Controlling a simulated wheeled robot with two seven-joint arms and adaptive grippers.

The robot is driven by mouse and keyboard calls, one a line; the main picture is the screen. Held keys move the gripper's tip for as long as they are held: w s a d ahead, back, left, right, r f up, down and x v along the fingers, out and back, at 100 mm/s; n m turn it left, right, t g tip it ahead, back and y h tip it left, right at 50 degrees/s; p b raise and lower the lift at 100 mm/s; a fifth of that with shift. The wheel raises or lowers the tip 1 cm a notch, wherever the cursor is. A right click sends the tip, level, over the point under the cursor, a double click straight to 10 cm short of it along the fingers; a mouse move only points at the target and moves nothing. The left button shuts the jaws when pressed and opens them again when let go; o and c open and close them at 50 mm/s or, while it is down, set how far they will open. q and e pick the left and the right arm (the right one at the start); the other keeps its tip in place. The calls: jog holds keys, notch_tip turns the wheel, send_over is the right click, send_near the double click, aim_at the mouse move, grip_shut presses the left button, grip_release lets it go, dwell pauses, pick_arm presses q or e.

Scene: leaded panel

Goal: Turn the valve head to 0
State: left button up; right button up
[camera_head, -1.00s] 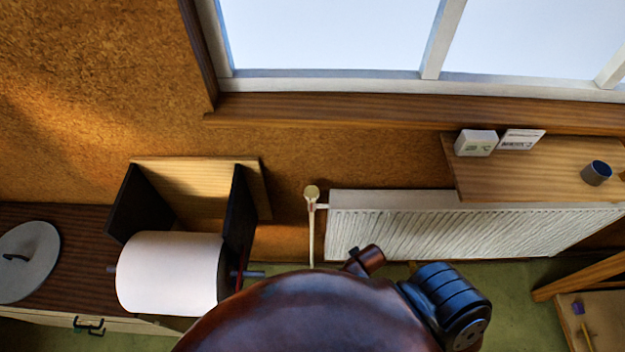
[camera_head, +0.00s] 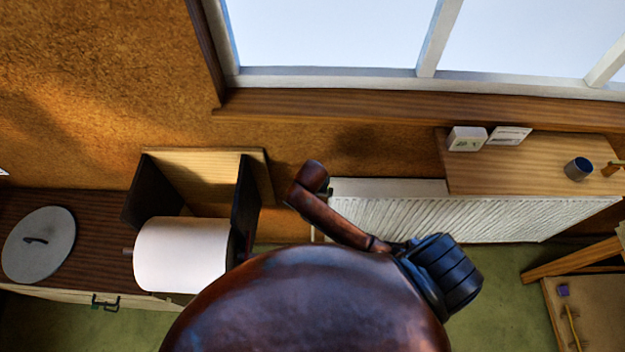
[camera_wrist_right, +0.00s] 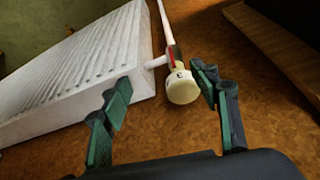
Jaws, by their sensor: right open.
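The cream valve head (camera_wrist_right: 182,88) shows in the right wrist view, on a pale pipe beside the white radiator (camera_wrist_right: 70,88). A red mark and a small dark mark show on its collar; I cannot read the setting. My right gripper (camera_wrist_right: 161,90) is open, its green-padded fingers on either side of the valve head in the picture. The head is closer to the right-hand finger; contact cannot be told. My left gripper is in neither view.
A white paper roll (camera_head: 182,255) and a holder with dark side panels stand left of the valve area.

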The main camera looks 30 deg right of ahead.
jog(key=w+r+m+h, duration=0.1)
jog(key=w+r+m, duration=0.15)
jog(key=w, duration=0.25)
jog(key=p+x, duration=0.1)
jog(key=x, duration=0.7)
jog(key=shift+w+d+r, duration=0.1)
jog(key=shift+d, duration=0.1)
jog(key=shift+c, duration=0.5)
jog(key=c, duration=1.1)
jog(key=shift+o, duration=0.2)
